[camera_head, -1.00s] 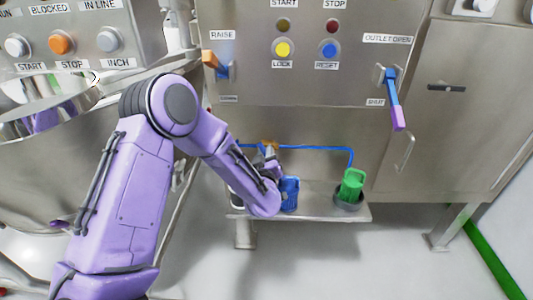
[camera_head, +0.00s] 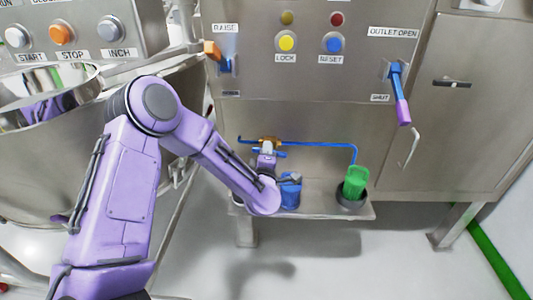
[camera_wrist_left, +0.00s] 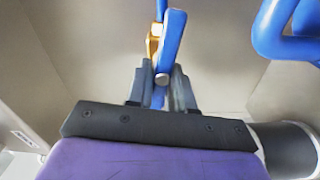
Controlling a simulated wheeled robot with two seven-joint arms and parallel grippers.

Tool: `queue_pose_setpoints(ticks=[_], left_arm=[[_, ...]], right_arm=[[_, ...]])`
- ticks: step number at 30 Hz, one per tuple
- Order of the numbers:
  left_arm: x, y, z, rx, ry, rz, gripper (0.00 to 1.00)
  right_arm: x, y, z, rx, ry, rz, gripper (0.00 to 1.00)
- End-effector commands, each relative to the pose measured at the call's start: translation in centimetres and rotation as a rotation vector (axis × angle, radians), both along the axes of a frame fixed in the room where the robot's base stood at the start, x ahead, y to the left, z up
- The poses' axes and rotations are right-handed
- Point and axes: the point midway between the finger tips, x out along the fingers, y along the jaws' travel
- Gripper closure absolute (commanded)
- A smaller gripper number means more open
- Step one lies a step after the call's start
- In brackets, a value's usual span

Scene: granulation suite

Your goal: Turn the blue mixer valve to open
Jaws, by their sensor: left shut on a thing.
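The mixer valve has a brass body (camera_head: 269,140) on a thin blue pipe (camera_head: 320,144) low on the steel panel. Its blue handle (camera_wrist_left: 171,40) shows in the left wrist view, with the brass body (camera_wrist_left: 154,42) behind it. My left gripper (camera_head: 266,150) is at the valve, and its fingers (camera_wrist_left: 162,80) are shut on the blue handle, one on each side. In the head view a blue bar crosses just below the brass body, partly hidden by the gripper. My right gripper is not in view.
Below the valve, a shelf (camera_head: 325,213) carries a blue container (camera_head: 290,192) and a green container (camera_head: 355,182) in a dark holder. Above are lock and reset buttons, an orange-tipped lever (camera_head: 212,50) and a blue outlet lever (camera_head: 398,90). A steel bowl (camera_head: 50,150) stands at left.

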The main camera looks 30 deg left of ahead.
Motion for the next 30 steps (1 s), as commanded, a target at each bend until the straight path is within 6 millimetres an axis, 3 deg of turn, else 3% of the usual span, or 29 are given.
queue_pose_setpoints(ticks=[12,29,30], left_arm=[[-0.05,-0.03,-0.34,-0.153,-0.091,-0.001,1.00],[-0.07,-0.05,-0.35,-0.175,-0.103,-0.001,1.00],[-0.07,-0.05,-0.35,-0.175,-0.103,-0.001,0.65]], right_arm=[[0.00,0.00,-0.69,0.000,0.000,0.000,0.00],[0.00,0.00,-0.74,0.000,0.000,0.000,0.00],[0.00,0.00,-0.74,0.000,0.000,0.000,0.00]])
